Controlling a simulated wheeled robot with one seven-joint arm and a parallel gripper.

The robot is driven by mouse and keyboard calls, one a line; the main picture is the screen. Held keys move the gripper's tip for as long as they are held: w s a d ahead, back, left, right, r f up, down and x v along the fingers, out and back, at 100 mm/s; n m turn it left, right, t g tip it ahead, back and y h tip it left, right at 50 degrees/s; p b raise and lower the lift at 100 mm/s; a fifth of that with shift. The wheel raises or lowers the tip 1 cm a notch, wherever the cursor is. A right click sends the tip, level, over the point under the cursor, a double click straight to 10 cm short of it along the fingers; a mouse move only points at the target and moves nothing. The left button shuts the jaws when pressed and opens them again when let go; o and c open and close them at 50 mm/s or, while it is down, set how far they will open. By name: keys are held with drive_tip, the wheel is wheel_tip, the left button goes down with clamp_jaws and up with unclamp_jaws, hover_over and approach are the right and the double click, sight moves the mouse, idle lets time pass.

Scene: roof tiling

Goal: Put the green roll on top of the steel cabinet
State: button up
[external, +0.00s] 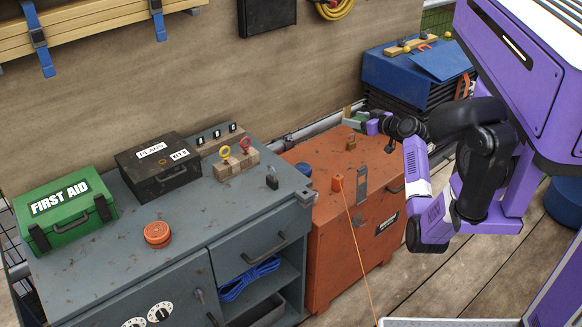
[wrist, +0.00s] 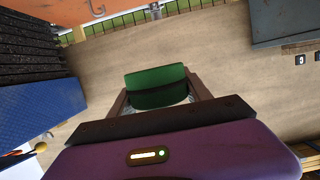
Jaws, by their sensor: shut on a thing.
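The green roll (wrist: 158,86) is between the fingers of my gripper (wrist: 160,100) in the wrist view. My gripper is shut on it. The steel cabinet (external: 215,222) is the grey-blue unit to the left of the orange chest, with a drawer and open shelf. My gripper is well to the right of its top and apart from it.
On the cabinet top are a green first aid box (external: 68,212), a black case (external: 158,165), an orange tape roll (external: 157,234), a wooden block with rings (external: 237,165) and a padlock (external: 272,180). Its front middle is bare. The orange chest (external: 350,225) has an orange block with a cord.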

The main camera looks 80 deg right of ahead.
drive_tip(key=shift+r, duration=0.1)
drive_tip(key=w+a+r+n+t+y+p, duration=0.1)
drive_tip(key=w+a+r+p, duration=0.2)
drive_tip(key=w, duration=0.5)
drive_tip(key=w+a+r+n+t+y+p, duration=0.1)
drive_tip(key=w+a+r+y+p, duration=0.15)
drive_tip(key=w+a, duration=0.4)
wheel_tip(320, 180, up, 15)
drive_tip(key=n+t+y+p, duration=0.2)
drive_tip(key=n+y+p, duration=0.45)
drive_tip(key=p, duration=0.45)
hover_over(209, 208)
wheel_tip(209, 208, down, 14)
drive_tip(key=shift+d+f, duration=0.1)
drive_tip(key=shift+f, duration=0.05)
drive_tip(key=shift+f+b, duration=0.4)
drive_tip(key=shift+f, duration=2.15)
